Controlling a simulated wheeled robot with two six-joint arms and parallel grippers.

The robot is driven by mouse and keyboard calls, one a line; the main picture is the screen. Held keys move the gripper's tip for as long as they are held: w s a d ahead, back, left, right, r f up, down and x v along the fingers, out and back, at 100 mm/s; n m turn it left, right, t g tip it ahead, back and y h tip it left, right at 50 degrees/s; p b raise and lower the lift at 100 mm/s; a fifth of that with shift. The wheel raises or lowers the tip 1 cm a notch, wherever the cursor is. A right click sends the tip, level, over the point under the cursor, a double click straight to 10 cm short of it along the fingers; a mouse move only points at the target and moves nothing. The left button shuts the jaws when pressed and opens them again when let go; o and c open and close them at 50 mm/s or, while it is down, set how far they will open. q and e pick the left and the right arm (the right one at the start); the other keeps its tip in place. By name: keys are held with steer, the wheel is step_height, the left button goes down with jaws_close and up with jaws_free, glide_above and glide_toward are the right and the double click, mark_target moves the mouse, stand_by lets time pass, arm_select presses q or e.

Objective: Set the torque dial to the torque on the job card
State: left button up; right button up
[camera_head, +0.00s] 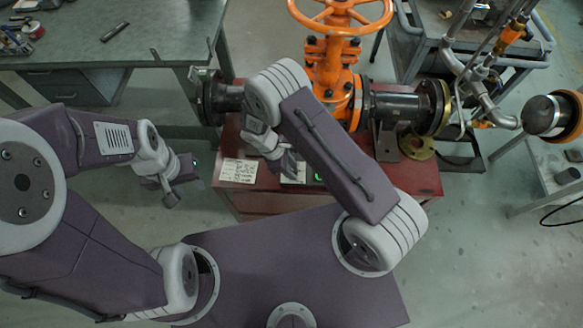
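A pale card with small dark writing (238,170), which looks like the job card, lies on the red bench (300,201). Its text is too small to read. A device with a small green patch (318,177) sits to the right of the card, mostly hidden behind my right arm. I cannot make out the torque dial. My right gripper (288,163) is over the bench, between the card and this device. My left gripper (178,191) hangs left of the bench, apart from it, and no object shows in it. I cannot tell whether either gripper is open.
An orange gate valve (336,70) with a handwheel (340,14) and dark flanged pipes stands at the bench's back. A grey table (150,45) with tools is at the upper left. Pipework (478,85) is at the right. The floor at the lower right is clear.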

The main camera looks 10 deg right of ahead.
steer(key=s+v, duration=0.1)
steer(key=v, duration=0.8)
steer(key=shift+w, duration=0.5)
steer(key=shift+d, duration=0.1)
steer(key=w+d+r+m+t+y, duration=0.15)
steer(key=d+r+m, duration=0.35)
steer(key=d+r, duration=0.55)
steer(key=s+r+m+y, duration=0.2)
steer(key=s+m+y, duration=0.1)
steer(key=s+m, duration=0.7)
steer(key=shift+s+d+t, duration=0.25)
steer(key=shift+s+t, duration=0.15)
steer(key=shift+t, duration=0.05)
